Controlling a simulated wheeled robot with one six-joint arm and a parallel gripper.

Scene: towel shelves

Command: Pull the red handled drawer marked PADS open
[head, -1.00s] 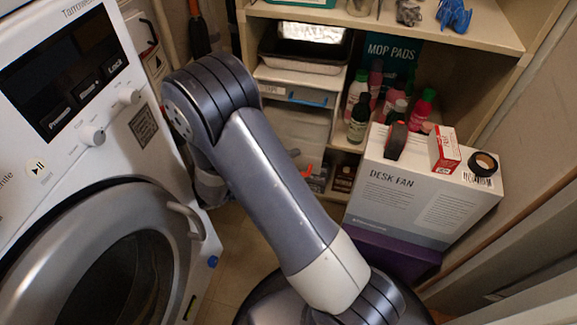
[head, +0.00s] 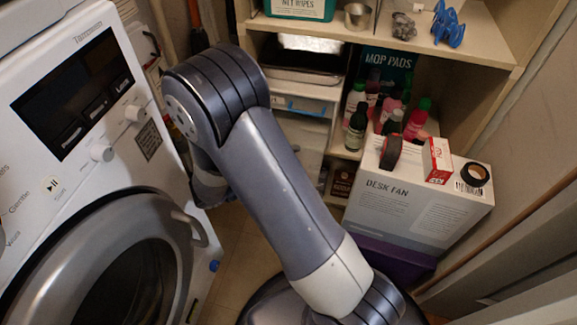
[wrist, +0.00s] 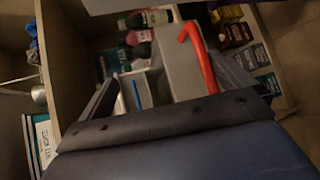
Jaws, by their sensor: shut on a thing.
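The red handle (wrist: 197,58) shows in the wrist view as a bent bar on a pale grey drawer front (wrist: 178,72). I cannot read a PADS label. In the head view the white drawer unit (head: 305,130) stands under the shelf, partly behind my arm. My gripper and the red handle are hidden there.
A blue handle (head: 303,107) marks an upper drawer. Bottles (head: 357,128) stand on the shelf to its right. The desk fan box (head: 420,205) stands in front at right. The washing machine (head: 110,170) bounds the left. A strip of floor (head: 238,245) is clear between them.

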